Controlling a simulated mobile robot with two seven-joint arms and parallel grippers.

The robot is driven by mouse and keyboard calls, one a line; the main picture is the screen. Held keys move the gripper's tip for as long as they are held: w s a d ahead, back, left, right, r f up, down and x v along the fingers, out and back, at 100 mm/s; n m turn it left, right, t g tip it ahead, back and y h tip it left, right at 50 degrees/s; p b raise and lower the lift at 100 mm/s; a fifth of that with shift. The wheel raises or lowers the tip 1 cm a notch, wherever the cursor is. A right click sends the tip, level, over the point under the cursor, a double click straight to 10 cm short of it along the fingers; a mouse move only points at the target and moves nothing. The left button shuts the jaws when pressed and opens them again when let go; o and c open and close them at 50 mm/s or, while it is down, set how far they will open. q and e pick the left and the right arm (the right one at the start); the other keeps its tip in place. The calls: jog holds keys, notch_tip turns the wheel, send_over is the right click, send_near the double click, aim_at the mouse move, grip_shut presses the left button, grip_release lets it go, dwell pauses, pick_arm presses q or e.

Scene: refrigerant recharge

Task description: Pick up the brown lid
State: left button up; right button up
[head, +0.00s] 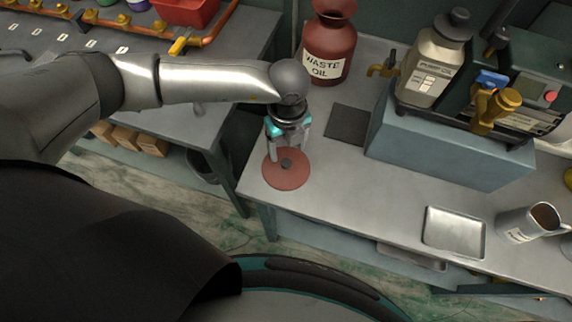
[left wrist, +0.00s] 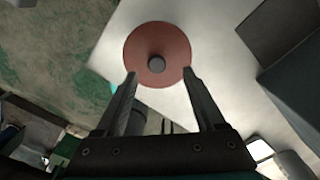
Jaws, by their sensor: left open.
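The brown lid (head: 292,179) is a flat reddish-brown disc with a dark grey knob at its centre. It lies on the left end of the grey metal bench in the head view. My left gripper (head: 285,150) is above it, pointing down, open and empty. In the left wrist view the whole lid (left wrist: 172,42) shows just beyond the fingertips of my left gripper (left wrist: 160,75). The knob (left wrist: 156,64) lies between the lines of the two fingers, apart from both. My right gripper is in neither view.
A red-brown waste oil jug (head: 330,45) stands behind the lid. A dark square mat (head: 348,124) lies to its right. A blue-grey block (head: 450,150) with a pump-oil bottle (head: 433,62) is farther right. A metal tray (head: 454,232) and mug (head: 528,223) stand at the front right.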

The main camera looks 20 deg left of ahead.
aim_at(286, 162)
pick_arm(q)
jog(key=f, duration=0.5)
jog(key=shift+s+f, duration=0.1)
jog(key=shift+s, duration=0.2)
jog(key=shift+c, duration=0.3)
jog(key=shift+a, duration=0.1)
grip_shut()
